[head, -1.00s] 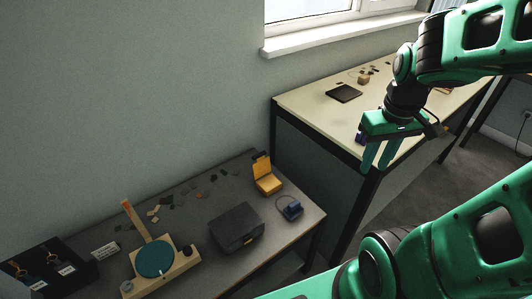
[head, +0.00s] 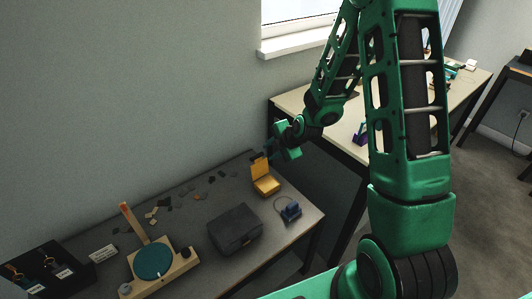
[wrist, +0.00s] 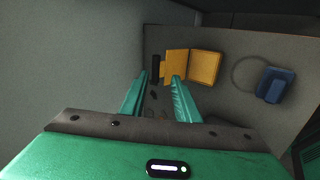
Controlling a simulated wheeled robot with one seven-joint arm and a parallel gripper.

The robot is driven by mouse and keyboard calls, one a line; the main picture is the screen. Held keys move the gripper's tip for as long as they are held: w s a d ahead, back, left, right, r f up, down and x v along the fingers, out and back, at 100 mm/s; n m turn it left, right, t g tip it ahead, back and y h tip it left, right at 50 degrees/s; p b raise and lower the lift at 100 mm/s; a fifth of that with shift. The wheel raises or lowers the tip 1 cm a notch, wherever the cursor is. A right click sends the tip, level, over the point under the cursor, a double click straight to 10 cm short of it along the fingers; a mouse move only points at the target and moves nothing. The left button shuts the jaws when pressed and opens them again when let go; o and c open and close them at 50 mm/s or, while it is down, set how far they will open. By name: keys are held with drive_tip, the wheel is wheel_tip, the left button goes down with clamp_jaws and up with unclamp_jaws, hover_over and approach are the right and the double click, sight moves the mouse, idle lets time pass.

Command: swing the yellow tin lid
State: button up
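The yellow tin (head: 266,186) stands near the back right of the grey table, with its yellow lid (head: 260,167) raised. In the wrist view, the tin's box (wrist: 205,67) is right of the lid (wrist: 177,62), and a small dark piece (wrist: 155,68) is at the lid's left edge. My gripper (head: 271,150) is above and behind the tin, close to the lid. In the wrist view, the two green fingers (wrist: 160,77) are apart with nothing held between them, and the right fingertip overlaps the lid's lower edge. I cannot tell whether it touches.
A blue padlock-like object (head: 290,210) is right of the tin; it also shows in the wrist view (wrist: 272,85). A dark box (head: 235,230) stands in front, and a wooden base with a teal disc (head: 153,262) is further left. Small flat pieces lie along the back. The wall is close behind.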

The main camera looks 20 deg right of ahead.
sight(257, 156)
drive_tip(key=shift+n, duration=0.6)
drive_tip(key=x, duration=0.3)
drive_tip(key=a+x, duration=0.1)
drive_tip(key=x, duration=0.5)
drive_tip(key=shift+w+a, duration=0.2)
drive_tip(key=shift+w, duration=0.05)
drive_tip(key=shift+w+r+t, duration=0.1)
drive_tip(key=shift+t, duration=0.2)
drive_tip(key=c, duration=0.5)
